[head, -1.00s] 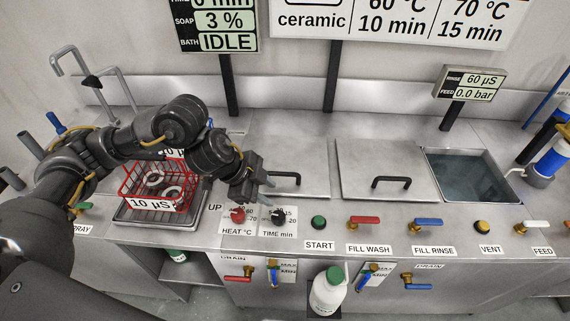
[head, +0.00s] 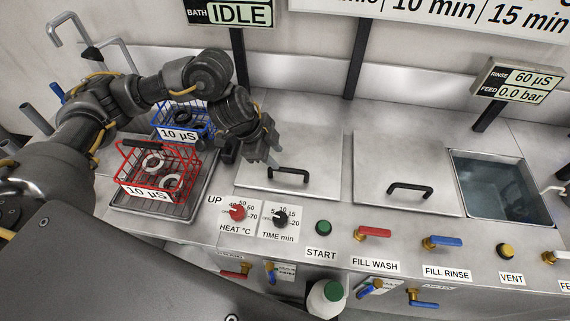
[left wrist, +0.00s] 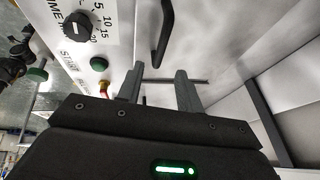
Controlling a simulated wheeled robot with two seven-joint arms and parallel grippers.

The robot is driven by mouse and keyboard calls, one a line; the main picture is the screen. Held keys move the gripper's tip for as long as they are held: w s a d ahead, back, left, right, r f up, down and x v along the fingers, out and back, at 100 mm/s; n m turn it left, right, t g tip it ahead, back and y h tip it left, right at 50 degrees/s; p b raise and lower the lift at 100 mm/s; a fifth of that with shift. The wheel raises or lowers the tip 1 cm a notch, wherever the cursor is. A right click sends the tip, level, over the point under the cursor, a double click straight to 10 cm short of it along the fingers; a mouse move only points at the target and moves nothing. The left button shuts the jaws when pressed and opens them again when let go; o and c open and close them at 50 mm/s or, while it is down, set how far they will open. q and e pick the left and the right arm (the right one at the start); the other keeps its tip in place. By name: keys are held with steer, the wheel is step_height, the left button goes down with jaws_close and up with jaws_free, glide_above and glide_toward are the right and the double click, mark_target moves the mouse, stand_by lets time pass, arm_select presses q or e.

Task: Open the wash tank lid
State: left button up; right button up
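Two flat steel lids lie shut on the counter, the left lid (head: 300,130) and the right lid (head: 405,150); no label on either tells which is the wash tank's. The left lid has a black bar handle (head: 288,173) near its front edge. My left gripper (head: 273,158) is just above the left end of this handle. In the left wrist view, the fingers of my left gripper (left wrist: 158,88) are apart with nothing between them. A dark handle (left wrist: 164,35) shows beyond the fingertips, not between them. My right gripper is out of view.
A red basket (head: 158,170) with rings stands on a tray at the left, with a blue basket (head: 182,118) behind. An open tank of water (head: 498,190) is at the right. Knobs, a green button (head: 323,228) and valve levers line the front.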

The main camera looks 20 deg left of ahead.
mark_target(288, 169)
arm_select(q)
steer(key=x, duration=0.6)
steer(key=shift+w+a+f, duration=0.1)
steer(key=shift+w+d+f, duration=0.2)
steer(key=shift+d+f, duration=0.1)
steer(key=shift+f, duration=0.35)
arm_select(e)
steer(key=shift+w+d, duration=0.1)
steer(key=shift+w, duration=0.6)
arm_select(q)
steer(key=shift+c, duration=0.2)
jaws_close()
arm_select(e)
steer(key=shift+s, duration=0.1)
